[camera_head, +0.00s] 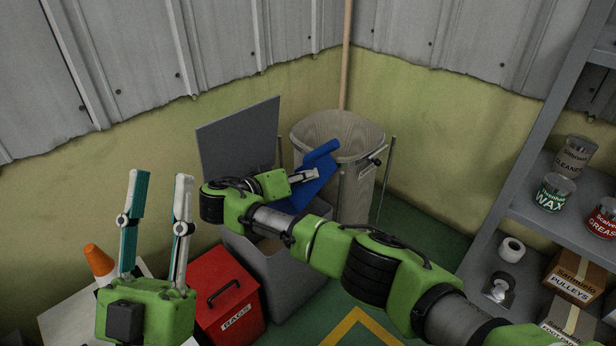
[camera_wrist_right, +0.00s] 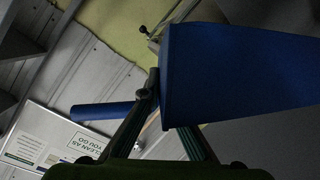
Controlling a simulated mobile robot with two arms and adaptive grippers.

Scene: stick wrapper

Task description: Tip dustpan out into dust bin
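The blue dustpan (camera_head: 312,188) is tilted in my right gripper (camera_head: 318,174), its blue handle pointing up and right. It is above the back right of an open grey bin (camera_head: 284,274) and in front of a ribbed pale bin (camera_head: 352,190). I cannot tell whether it touches either, or whether it holds dust. In the right wrist view, the dustpan's broad blue side (camera_wrist_right: 235,75) is close in front of the fingers and its handle (camera_wrist_right: 95,111) extends left. My left gripper (camera_head: 160,177) is open and empty, fingers pointing up, at the left.
The grey bin's lid (camera_head: 240,138) stands open behind it. A red rags box (camera_head: 222,290) and an orange cone (camera_head: 98,260) are at lower left. A wooden pole (camera_head: 346,60) rises behind the pale bin. A shelf (camera_head: 545,215) with cans and boxes stands right.

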